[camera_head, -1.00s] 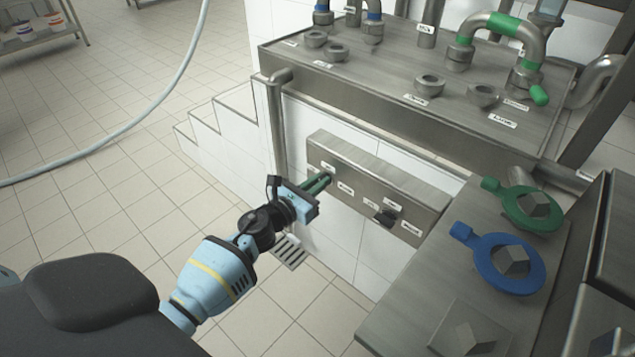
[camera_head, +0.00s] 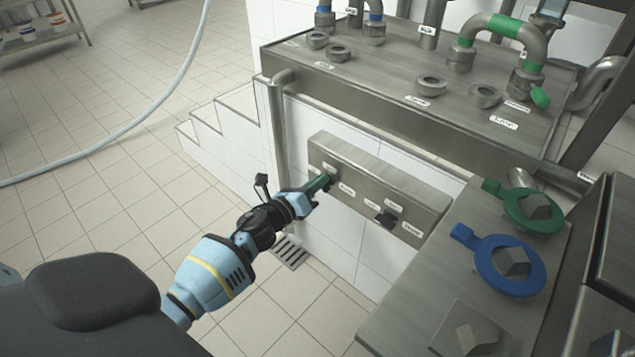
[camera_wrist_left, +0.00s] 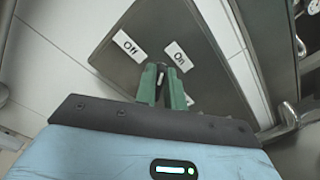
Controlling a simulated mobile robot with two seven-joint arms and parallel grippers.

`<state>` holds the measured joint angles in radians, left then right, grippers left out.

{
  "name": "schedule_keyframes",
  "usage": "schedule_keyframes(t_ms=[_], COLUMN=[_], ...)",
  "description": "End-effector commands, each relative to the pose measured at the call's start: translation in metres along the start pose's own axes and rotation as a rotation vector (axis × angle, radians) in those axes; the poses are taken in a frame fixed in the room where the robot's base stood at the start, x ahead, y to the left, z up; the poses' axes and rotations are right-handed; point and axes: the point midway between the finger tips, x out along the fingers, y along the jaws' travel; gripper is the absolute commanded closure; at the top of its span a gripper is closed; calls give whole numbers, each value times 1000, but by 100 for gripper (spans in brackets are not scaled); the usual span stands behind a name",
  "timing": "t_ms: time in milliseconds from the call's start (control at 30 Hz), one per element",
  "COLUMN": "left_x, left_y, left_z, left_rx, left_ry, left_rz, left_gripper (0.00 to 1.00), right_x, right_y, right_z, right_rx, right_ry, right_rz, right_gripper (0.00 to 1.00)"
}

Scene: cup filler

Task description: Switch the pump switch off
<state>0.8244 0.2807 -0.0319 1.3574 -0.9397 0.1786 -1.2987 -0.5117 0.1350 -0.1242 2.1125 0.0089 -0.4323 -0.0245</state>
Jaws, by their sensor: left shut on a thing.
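A steel control box (camera_head: 372,176) is fixed to the white tiled wall in the head view. My left gripper (camera_head: 325,182) is at its left end, with green fingers shut on a small switch knob. In the left wrist view, the left gripper (camera_wrist_left: 162,88) has its fingertips on either side of the dark knob (camera_wrist_left: 160,74). The knob is mostly hidden by the fingers. An "Off" label (camera_wrist_left: 128,45) and an "On" label (camera_wrist_left: 178,56) lie on the panel beyond the fingertips. My right gripper is not in view.
A second, black knob (camera_head: 386,219) sits on the right part of the control box. A steel counter with a green ring handle (camera_head: 540,222) and a blue ring handle (camera_head: 478,262) stands at the right. The tiled floor at the left is mostly open.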

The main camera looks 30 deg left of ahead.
Motion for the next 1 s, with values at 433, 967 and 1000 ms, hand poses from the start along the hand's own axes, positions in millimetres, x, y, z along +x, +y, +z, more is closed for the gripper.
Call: schedule_keyframes(t_ms=[433, 967, 1000], left_x=[0, 0, 0], left_y=[5, 9, 9], left_z=[-1, -4, -4], left_rx=[-425, -841, -861], left_ry=[1, 0, 1], left_rz=[1, 2, 2], left_gripper=[100, 100, 100], right_x=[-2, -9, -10], right_y=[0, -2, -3], right_z=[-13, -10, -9], right_rx=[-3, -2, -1], right_ry=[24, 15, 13], right_rz=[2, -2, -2], right_gripper=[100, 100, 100])
